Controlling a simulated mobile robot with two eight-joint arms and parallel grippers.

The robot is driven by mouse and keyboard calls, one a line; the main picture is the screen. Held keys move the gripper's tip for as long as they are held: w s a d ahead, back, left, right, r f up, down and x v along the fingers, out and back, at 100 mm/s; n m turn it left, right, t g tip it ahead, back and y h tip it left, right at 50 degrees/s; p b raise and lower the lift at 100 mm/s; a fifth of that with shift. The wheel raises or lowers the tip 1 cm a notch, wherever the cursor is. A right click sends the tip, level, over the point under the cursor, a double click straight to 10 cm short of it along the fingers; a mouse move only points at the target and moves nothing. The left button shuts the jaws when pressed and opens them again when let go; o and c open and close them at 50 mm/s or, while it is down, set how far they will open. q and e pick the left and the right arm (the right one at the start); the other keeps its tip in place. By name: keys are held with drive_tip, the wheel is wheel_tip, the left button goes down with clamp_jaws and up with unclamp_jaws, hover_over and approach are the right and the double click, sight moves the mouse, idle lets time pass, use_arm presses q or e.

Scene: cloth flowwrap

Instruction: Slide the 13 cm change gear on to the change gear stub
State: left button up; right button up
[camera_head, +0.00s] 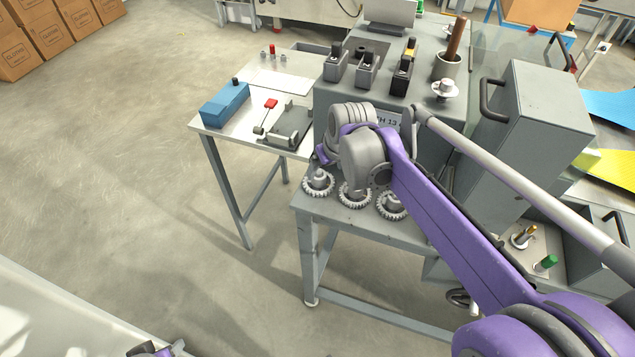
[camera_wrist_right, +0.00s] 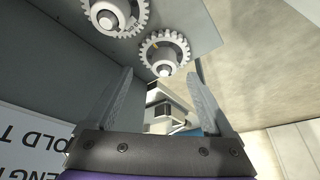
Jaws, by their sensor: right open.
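Three toothed grey gears with raised hubs stand in a row on a grey table ledge in the head view: a left one (camera_head: 318,184), a middle one (camera_head: 354,194) and a right one (camera_head: 391,206). I cannot read which is the 13 cm gear. My right gripper (camera_head: 322,160) is above the left gear, mostly hidden by its wrist. In the right wrist view the gripper (camera_wrist_right: 160,76) is open and empty, with a gear (camera_wrist_right: 165,53) just beyond the fingertips and another gear (camera_wrist_right: 115,17) beyond it. I cannot make out the stub for certain. Only a sliver of my left gripper (camera_head: 155,350) shows.
A grey machine with a partly hidden sign (camera_head: 388,121) stands behind the gears. A side table (camera_head: 285,82) at left holds a blue box (camera_head: 225,103) and a red-handled tool (camera_head: 268,108). A grey cabinet (camera_head: 530,120) stands at right.

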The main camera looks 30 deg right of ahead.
sight(320, 175)
drive_tip(key=x, duration=0.5)
drive_tip(key=shift+w+a+f, duration=0.2)
drive_tip(key=shift+w+a, duration=0.05)
drive_tip(key=shift+a, duration=0.15)
clamp_jaws()
